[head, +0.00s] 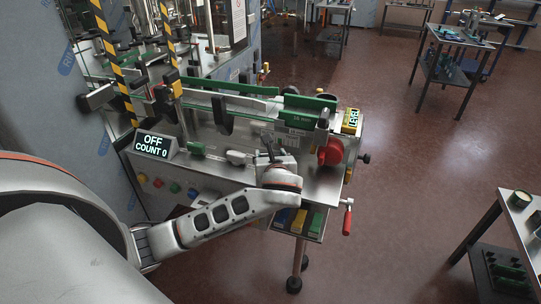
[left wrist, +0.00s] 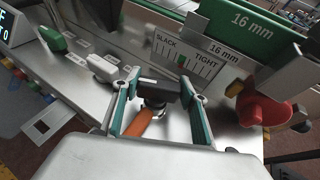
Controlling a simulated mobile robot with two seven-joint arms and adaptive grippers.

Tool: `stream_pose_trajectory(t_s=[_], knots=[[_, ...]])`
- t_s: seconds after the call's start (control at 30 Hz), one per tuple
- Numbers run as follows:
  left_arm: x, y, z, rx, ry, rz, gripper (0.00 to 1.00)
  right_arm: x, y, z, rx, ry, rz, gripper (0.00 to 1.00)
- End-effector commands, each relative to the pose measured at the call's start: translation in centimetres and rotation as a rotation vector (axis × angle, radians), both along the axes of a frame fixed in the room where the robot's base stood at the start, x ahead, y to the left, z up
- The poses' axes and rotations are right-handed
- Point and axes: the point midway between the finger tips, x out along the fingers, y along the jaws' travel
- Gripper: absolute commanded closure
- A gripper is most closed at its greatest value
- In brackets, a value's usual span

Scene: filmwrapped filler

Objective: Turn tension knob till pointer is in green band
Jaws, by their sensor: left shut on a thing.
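The tension gauge (left wrist: 193,47) is a white plate marked SLACK at left and TIGHT at right, with a small green band near the middle of its scale. I cannot make out where its pointer stands. The dark tension knob (left wrist: 158,91) is below the gauge, between the teal-padded fingers of my left gripper (left wrist: 159,84), which is shut on it. In the head view my left gripper (head: 272,158) is over the front of the steel machine top, hiding most of the knob. My right gripper is not in view.
A red knob (head: 331,152) is close to the right. A display (head: 154,145) reads OFF, COUNT 0. A white lever (left wrist: 101,68) and green lever (left wrist: 53,38) are to the left. Green 16 mm guide rails (head: 245,104) run behind. A red-handled crank (head: 347,217) hangs at the machine's front right.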

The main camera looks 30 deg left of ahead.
Motion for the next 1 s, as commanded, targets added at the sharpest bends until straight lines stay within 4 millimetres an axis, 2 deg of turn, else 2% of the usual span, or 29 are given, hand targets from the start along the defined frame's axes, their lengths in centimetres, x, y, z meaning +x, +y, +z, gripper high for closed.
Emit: stream_pose_trajectory(t_s=[0.3, 0.73, 0.77, 0.8, 1.0], knots=[[0.02, -0.06, -0.07, -0.002, 0.001, 0.082, 0.79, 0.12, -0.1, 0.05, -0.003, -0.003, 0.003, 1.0], [0.02, 0.03, -0.02, 0.0, 0.0, 0.09, 0.79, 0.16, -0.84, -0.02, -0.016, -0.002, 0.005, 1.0], [0.02, 0.03, -0.02, 0.0, 0.0, 0.09, 0.52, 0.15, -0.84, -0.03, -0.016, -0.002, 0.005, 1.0], [0.02, 0.03, -0.02, 0.0, 0.0, 0.09, 0.42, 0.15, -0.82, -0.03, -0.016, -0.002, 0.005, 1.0], [0.02, 0.03, -0.01, 0.0, 0.0, 0.09, 0.4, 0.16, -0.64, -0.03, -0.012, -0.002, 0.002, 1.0]])
